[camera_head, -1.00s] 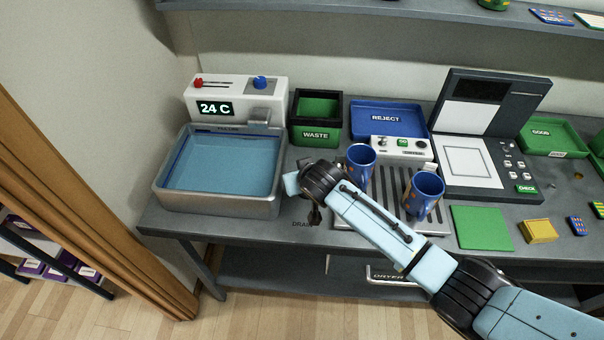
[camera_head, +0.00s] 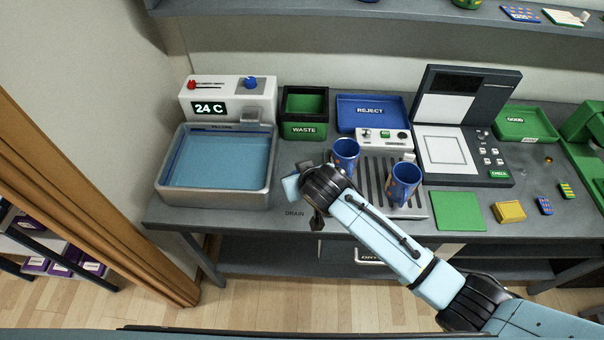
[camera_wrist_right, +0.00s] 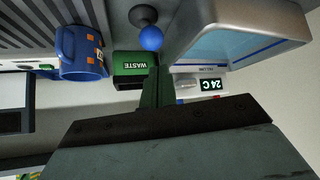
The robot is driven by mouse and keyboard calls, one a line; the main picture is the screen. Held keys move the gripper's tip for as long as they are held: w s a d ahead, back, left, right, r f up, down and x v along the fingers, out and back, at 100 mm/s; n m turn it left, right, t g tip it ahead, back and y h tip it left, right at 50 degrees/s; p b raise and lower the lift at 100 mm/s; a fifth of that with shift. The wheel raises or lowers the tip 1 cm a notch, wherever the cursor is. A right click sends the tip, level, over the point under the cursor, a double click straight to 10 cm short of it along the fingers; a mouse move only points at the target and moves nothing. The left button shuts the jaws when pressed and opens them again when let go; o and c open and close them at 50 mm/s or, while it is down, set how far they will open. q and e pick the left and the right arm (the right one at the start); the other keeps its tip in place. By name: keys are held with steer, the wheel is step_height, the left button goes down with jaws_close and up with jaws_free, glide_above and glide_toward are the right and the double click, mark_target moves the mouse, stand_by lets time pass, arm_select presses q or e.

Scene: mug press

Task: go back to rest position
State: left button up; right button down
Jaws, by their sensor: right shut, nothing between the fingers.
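My right arm comes in from the right in the head view. That knob is hidden in the head view. Two blue mugs with orange patches stand on the drip grate, one at the back (camera_head: 345,154) and one nearer (camera_head: 403,184). My left gripper is out of view.
A water basin (camera_head: 268,185) stands left of the wrist, with a 24 C control box (camera_head: 228,97) behind. The waste bin (camera_head: 303,130) and blue reject tray (camera_head: 372,110) are behind. A grey press (camera_head: 460,135) and green pad (camera_head: 458,211) are right. A shelf hangs above.

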stand_by(0.5)
steer(key=s+d+r+m+g+h, duration=0.1)
steer(key=s+d+r+g, duration=0.1)
steer(key=s+d, duration=1.1)
steer(key=s+d+r+m+g+h, duration=0.1)
steer(key=s+d+m+g+h, duration=0.15)
steer(key=s+d, duration=1)
steer(key=s+a+f+g+b, duration=0.2)
steer(key=f+b, duration=0.7)
steer(key=f, duration=2.3)
steer(key=s+d+f+b, duration=0.1)
steer(key=s+f+b, duration=0.3)
steer(key=s+f, duration=0.5)
steer(key=s+d+f+n+b, duration=0.1)
steer(key=s+f+b, duration=0.4)
steer(key=s+f, duration=0.4)
step_height(320, 180, down, 8)
steer(key=shift+s+d+r+g, duration=0.15)
steer(key=shift+s+d+g, duration=0.15)
steer(key=shift+g, duration=0.05)
